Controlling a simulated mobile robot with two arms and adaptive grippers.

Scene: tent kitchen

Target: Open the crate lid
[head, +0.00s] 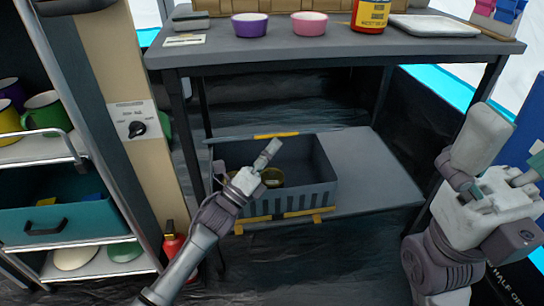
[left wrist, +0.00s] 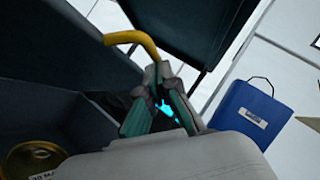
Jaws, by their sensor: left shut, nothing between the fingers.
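The crate (head: 283,198) is dark grey-blue with yellow latches. It stands on the low shelf under the table, and its top is open to view. A gold can (head: 272,178) lies inside; it also shows in the left wrist view (left wrist: 33,160). I cannot make out a separate lid. My left gripper (head: 268,152) is shut and empty, over the crate's opening in the head view. In the left wrist view its fingertips (left wrist: 160,75) are beside a bent yellow bar (left wrist: 135,39). My right gripper (head: 512,140) is at the right edge, fingers apart, away from the crate.
The table (head: 330,50) overhangs the crate, with a purple bowl (head: 250,25), a pink bowl (head: 309,24) and a red jar on top. Its legs flank the space. A cart (head: 60,155) and a red extinguisher (head: 173,245) stand left. The shelf right of the crate (head: 370,170) is bare.

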